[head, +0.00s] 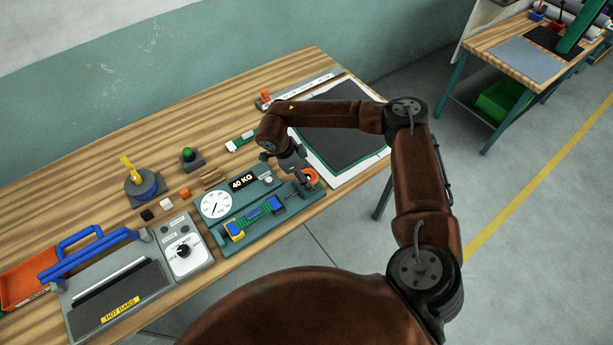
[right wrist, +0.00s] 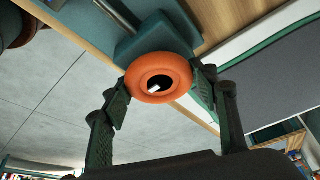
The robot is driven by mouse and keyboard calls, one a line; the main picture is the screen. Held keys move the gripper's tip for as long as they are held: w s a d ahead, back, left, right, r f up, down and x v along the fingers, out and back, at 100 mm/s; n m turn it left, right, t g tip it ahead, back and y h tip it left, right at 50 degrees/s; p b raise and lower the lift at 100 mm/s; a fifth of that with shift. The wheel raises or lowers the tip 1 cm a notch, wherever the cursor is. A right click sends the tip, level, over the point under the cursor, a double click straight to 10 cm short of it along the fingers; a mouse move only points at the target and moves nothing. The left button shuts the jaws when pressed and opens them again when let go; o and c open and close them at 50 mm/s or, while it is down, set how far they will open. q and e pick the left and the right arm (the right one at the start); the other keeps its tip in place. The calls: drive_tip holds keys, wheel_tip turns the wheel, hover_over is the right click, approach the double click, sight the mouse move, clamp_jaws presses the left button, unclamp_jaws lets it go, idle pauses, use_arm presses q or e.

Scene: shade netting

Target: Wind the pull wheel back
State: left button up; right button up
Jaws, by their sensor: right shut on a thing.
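The pull wheel (head: 313,175) is an orange ring at the right end of the teal tester (head: 262,215) on the wooden bench. My right gripper (head: 303,176) reaches down to it from above. In the right wrist view the wheel (right wrist: 160,77) has a dark centre with a small pale spot and sits between the two fingers of my gripper (right wrist: 160,84), which are shut on its opposite sides. My left gripper is out of view.
Left of the tester are a grey control box (head: 183,248) and a hot-bar sealer (head: 118,295) with a blue handle. A dark sheet on a white board (head: 345,135) lies behind the gripper. A yellow-handled tool (head: 143,185) stands further back. Floor is open at right.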

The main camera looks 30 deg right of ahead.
drive_tip(key=o, duration=1.2)
drive_tip(key=shift+c, duration=0.2)
drive_tip(key=shift+w+a+r, duration=0.1)
drive_tip(key=shift+r, duration=0.1)
drive_tip(key=v, duration=1.1)
drive_tip(key=shift+r, duration=0.3)
